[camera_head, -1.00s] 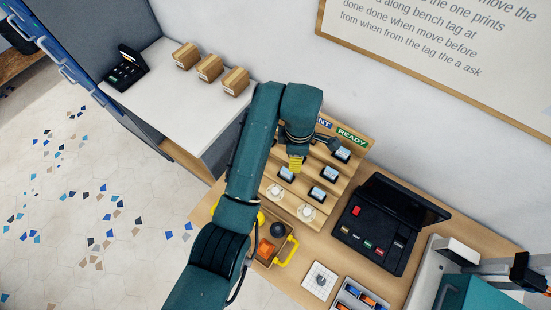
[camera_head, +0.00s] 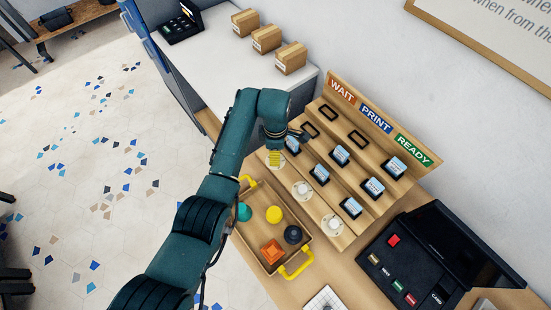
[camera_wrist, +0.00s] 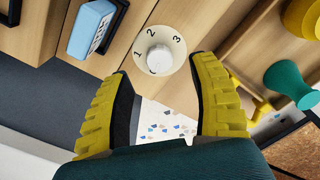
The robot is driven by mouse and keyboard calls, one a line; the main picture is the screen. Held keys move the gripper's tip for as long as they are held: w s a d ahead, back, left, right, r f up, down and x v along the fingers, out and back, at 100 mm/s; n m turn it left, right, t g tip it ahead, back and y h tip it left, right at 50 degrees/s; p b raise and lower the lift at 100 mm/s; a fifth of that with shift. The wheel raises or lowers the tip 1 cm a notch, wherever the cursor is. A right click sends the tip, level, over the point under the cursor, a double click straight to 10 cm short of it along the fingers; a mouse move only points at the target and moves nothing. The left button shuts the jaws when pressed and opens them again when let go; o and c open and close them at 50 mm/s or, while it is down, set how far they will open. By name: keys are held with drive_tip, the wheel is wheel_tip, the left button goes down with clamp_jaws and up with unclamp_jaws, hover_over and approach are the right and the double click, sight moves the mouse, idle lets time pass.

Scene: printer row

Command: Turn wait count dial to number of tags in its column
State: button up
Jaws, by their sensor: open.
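The wait count dial (camera_wrist: 158,58) is a round cream disc with a white knob and the numbers 1, 2 and 3. I cannot tell where its pointer stands. My gripper (camera_wrist: 160,75) is open, its yellow fingers apart below the dial in the wrist view and not closed on the knob. In the head view my gripper (camera_head: 275,158) hides most of this dial. A blue tag (camera_wrist: 92,28) sits in the slot beside the dial. Under the WAIT label (camera_head: 341,90), the upper slot (camera_head: 327,112) and the middle slot (camera_head: 310,130) look empty; my wrist partly covers the lowest slot.
Blue tags fill READY slots (camera_head: 373,188) and two PRINT slots (camera_head: 340,155). Two other dials (camera_head: 302,190) (camera_head: 333,224) follow along the rack's lower edge. A tray (camera_head: 248,243) with yellow handles and small coloured objects lies in front. A black printer (camera_head: 425,262) stands at right.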

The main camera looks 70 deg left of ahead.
wheel_tip(320, 180, down, 4)
drive_tip(key=shift+f+b, duration=0.15)
drive_tip(key=shift+b, duration=0.25)
drive_tip(key=shift+c, duration=0.4)
clamp_jaws()
